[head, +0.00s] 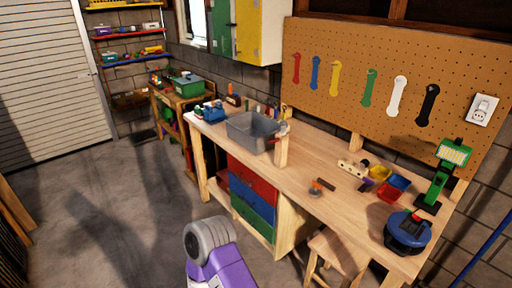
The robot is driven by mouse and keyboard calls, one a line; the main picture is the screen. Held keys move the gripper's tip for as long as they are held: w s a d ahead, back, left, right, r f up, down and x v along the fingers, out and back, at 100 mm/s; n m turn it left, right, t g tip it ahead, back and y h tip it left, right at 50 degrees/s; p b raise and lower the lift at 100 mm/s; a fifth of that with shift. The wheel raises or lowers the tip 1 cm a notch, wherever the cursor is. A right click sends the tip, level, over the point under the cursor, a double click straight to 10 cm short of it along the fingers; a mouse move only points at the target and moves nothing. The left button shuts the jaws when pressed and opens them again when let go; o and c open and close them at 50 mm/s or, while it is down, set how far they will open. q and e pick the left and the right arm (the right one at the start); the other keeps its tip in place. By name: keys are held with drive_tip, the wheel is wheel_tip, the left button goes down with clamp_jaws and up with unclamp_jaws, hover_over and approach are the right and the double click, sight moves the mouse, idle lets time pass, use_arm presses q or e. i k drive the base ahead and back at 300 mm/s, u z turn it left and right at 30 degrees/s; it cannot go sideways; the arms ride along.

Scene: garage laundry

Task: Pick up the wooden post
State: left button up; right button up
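A short, pale wooden post (281,152) stands upright on the workbench, just right of the grey bin (251,132). It looks like the task's post. Another pale upright (356,143) shows below the pegboard and looks like part of its support. Neither gripper shows in the head view. Only a purple and grey link of one of my arms rises from the bottom edge, in front of the bench and well apart from the post; I cannot tell which arm it is.
Open concrete floor (110,225) lies left.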

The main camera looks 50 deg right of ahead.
sight(281, 155)
drive_tip(key=z, duration=0.1)
drive_tip(key=i, duration=1.7)
drive_tip(key=z, duration=0.7)
